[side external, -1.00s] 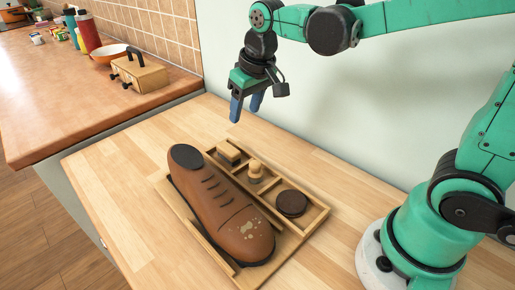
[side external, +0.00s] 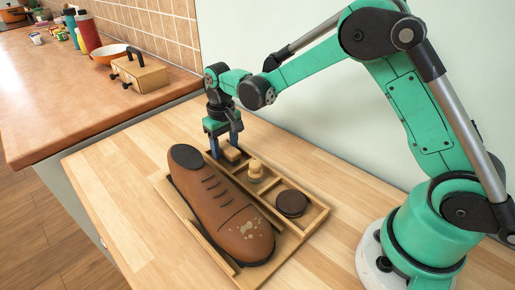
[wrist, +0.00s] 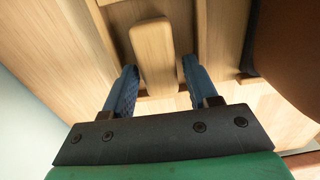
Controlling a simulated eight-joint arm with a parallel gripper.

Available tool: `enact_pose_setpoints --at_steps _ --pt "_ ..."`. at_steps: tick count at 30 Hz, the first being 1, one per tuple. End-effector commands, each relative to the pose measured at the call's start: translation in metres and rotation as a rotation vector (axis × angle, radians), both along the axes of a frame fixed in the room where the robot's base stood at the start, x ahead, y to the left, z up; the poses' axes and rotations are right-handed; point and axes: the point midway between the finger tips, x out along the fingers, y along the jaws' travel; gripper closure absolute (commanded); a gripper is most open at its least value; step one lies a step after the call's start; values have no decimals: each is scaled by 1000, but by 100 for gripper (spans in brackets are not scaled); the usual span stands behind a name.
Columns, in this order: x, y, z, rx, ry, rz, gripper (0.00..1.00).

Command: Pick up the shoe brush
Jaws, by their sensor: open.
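The shoe brush (side external: 231,154) is an oblong, pale wooden block in the far compartment of a wooden tray (side external: 318,222). My gripper (side external: 225,147) points down over that compartment, its blue fingers open. In the wrist view, the brush (wrist: 152,52) lies between the two fingers of my gripper (wrist: 159,64), with a visible gap on each side. Its bristles are hidden. In the side view the fingers partly cover the brush, and I cannot tell how deep the tips reach.
A large brown shoe (side external: 222,205) with pale stains lies along the tray's left side. A knobbed wooden piece (side external: 256,171) and a dark round tin (side external: 291,203) sit in the nearer compartments. The bench (side external: 120,185) is clear to the left. A wall stands behind.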

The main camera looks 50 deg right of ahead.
Motion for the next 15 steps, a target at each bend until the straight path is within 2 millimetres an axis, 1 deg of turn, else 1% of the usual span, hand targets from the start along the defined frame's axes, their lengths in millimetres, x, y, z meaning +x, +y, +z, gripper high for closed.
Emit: enact_pose_setpoints --at_steps 7,8,9,11,12,13,15 --pt "0 0 -2 0 -1 0 47" --pt "0 0 -2 0 -1 0 50" --pt "0 0 -2 0 -1 0 62" --pt "0 0 -2 0 -1 0 79" --pt "0 0 -2 0 -1 0 90" --pt "0 0 -2 0 -1 0 99" --pt "0 0 -2 0 -1 0 100"
